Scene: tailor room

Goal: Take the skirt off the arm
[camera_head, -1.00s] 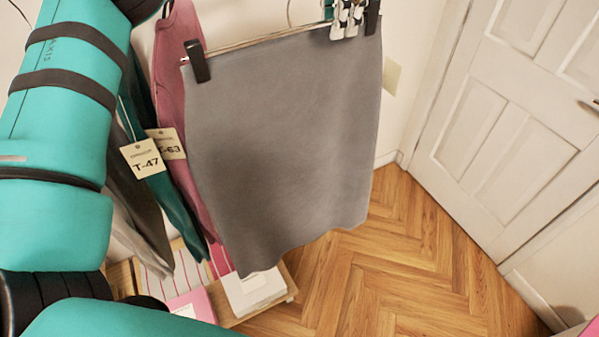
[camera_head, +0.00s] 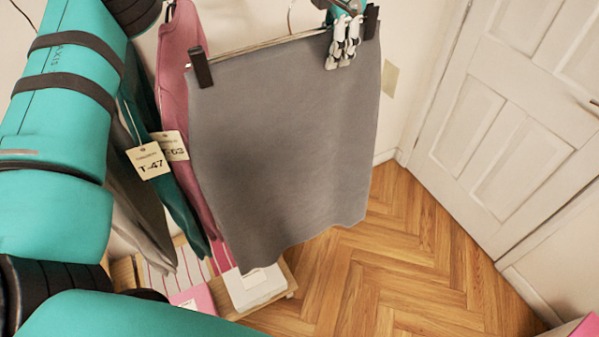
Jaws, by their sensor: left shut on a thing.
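The grey skirt (camera_head: 285,150) hangs from a thin clip hanger (camera_head: 265,46). A black clip (camera_head: 202,68) holds its top left corner, and another black clip (camera_head: 371,22) its top right corner. My left gripper (camera_head: 342,50) is at the skirt's top edge, just left of the right clip. Its pale fingers are shut there and overlap the cloth and hanger bar; I take the skirt as the thing held, though the exact grip is small to see. The hanger's upper end and any arm bearing it are out of view. My right gripper is not in view.
A pink garment (camera_head: 183,90), a green one and a grey one hang close to the skirt's left, with paper tags T-47 (camera_head: 148,161) and T-63. A low wooden shelf (camera_head: 285,290) with folded items stands below.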

